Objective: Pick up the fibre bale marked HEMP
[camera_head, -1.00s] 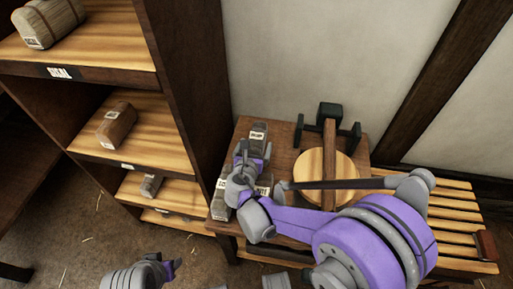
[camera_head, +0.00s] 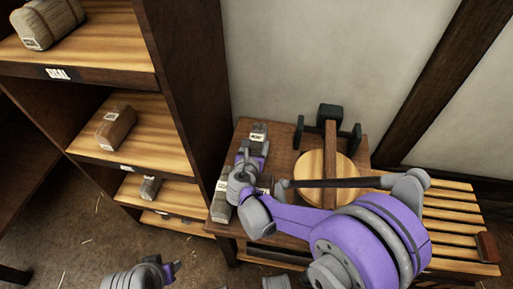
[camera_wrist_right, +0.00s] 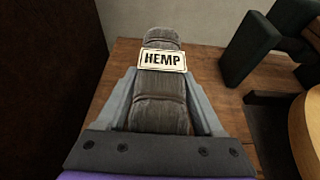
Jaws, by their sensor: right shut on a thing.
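The HEMP bale (camera_wrist_right: 160,98) is a grey-brown bundle with a white label reading HEMP. In the right wrist view it lies between both fingers of my right gripper (camera_wrist_right: 165,105), which is shut on it. In the head view the bale's labelled end (camera_head: 258,134) shows just past my right gripper (camera_head: 252,150), over the wooden bench top. I cannot tell whether it touches the bench. My left gripper (camera_head: 172,270) is low at the bottom of the head view, apart from everything; its jaw state is unclear.
Another grey labelled bale (camera_head: 221,206) stands on the bench's left front corner, close to my right gripper. A round wooden disc (camera_head: 312,170) with a dark stand is on the right. A shelf (camera_head: 130,150) with several bales, one level marked SISAL, rises at left.

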